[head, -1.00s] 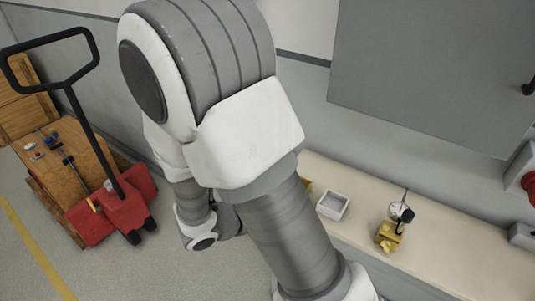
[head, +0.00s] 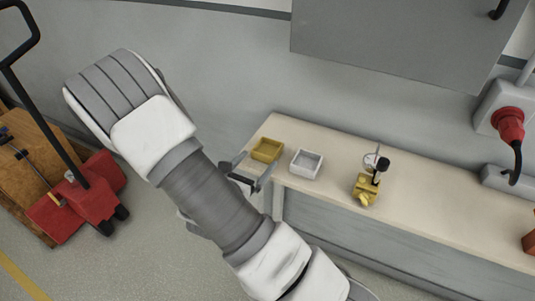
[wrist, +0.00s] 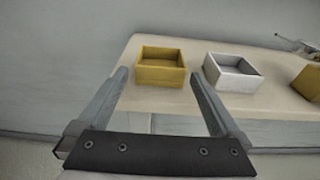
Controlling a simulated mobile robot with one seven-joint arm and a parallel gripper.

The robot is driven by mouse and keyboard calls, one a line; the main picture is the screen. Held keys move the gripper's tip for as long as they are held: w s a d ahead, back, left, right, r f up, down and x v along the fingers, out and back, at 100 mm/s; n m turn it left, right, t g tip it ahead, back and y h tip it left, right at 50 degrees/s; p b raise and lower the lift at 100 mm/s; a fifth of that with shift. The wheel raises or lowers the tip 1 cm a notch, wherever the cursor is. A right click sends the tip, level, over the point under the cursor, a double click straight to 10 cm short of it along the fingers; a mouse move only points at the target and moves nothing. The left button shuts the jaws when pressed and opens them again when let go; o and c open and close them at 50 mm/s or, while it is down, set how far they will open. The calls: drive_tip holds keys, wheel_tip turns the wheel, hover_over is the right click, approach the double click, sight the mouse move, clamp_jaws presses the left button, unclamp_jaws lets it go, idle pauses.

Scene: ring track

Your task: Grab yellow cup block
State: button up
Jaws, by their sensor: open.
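The yellow cup block (head: 267,150), a small open-topped square box, sits upright on the left end of the bench. In the wrist view it (wrist: 160,75) appears ahead, framed between my fingertips. My gripper (head: 254,168) is open and empty, at the bench's left end, just short of the block. In the wrist view both fingers (wrist: 158,82) point toward it, and they seem apart from it. All of the block's front face shows in the wrist view.
A similar white box (head: 306,164) stands just right of the yellow one, close to my right finger's line. A yellow stand with a dial gauge (head: 367,188) is further right on the bench (head: 425,208). A red pallet truck (head: 85,195) stands at left.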

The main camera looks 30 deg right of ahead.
sight(272, 144)
drive_tip(key=b+x, duration=0.1)
drive_tip(key=x, duration=0.6)
drive_tip(key=shift+w+d+f, duration=0.1)
drive_tip(key=shift+d+f, duration=0.05)
drive_tip(key=shift+c, duration=0.2)
drive_tip(key=c, duration=1)
drive_tip(key=shift+c, duration=0.2)
